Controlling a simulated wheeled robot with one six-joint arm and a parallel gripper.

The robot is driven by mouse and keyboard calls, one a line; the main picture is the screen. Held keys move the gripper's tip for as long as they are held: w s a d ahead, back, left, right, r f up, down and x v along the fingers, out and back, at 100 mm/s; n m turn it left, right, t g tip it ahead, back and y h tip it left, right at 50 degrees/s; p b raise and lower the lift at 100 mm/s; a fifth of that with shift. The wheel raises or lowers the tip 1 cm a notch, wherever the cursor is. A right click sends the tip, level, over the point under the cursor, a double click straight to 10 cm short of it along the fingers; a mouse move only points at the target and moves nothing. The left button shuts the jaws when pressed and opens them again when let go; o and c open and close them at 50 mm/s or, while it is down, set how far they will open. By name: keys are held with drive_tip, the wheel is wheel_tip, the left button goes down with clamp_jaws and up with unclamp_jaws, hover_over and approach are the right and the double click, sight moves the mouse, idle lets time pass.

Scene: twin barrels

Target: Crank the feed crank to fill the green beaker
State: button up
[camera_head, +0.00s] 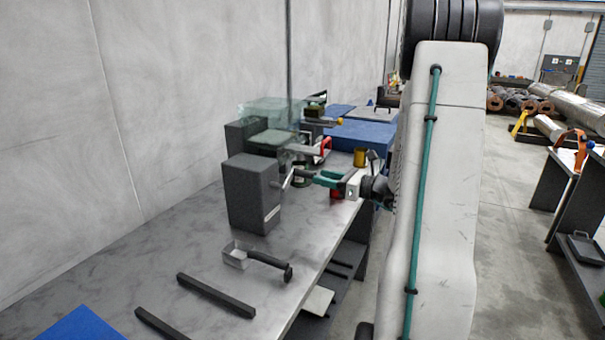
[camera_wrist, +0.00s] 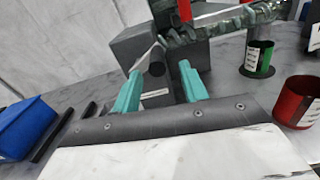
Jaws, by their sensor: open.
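My gripper (camera_wrist: 160,82) has two teal fingers and is open. In the wrist view a dark round crank knob (camera_wrist: 157,68) on a pale metal crank arm (camera_wrist: 144,57) shows between the fingertips; I cannot tell whether they touch it. The green beaker (camera_wrist: 265,60), dark inside with a pale label, stands on a round dark base to the right in the wrist view. I cannot make out its contents.
A red beaker (camera_wrist: 298,102) stands nearer on the right. A clear barrel with a screw (camera_wrist: 215,24) and a red handle (camera_wrist: 185,10) are behind. A scoop (camera_head: 258,258) and dark bars (camera_head: 215,295) lie on the bench (camera_head: 130,255); a wall is left.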

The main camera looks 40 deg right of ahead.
sight(294, 172)
drive_tip(key=x, duration=0.6)
drive_tip(key=shift+w+a, duration=0.15)
drive_tip(key=shift+a, duration=0.2)
clamp_jaws()
